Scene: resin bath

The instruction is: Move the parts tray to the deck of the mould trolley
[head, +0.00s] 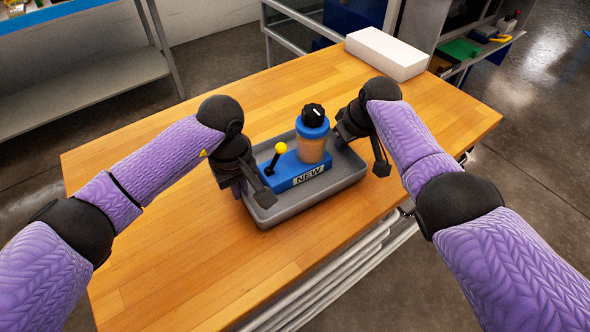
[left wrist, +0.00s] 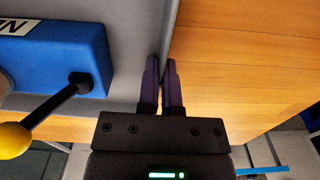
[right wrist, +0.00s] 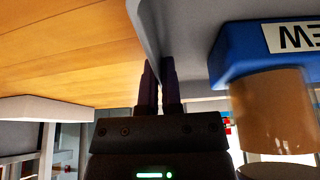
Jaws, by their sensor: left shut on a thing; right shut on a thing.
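The grey parts tray (head: 308,208) is over the wooden worktop, near its front edge. It holds a blue block (head: 292,172) labelled NEW with a yellow-knobbed lever, and an amber container (head: 311,150) with a blue collar and black knob. My left gripper (head: 252,190) is shut on the tray's left wall. In the left wrist view its fingers (left wrist: 161,72) pinch the wall. My right gripper (head: 363,150) is shut on the opposite wall, and its fingers (right wrist: 157,72) straddle it in the right wrist view. I cannot tell whether the tray touches the worktop.
The wooden worktop (head: 150,230) is clear to the left and behind the tray. A white block (head: 386,52) lies at its back right corner. A grey shelf unit (head: 85,90) stands at the back left. A shelf with a green item (head: 459,49) stands at the back right.

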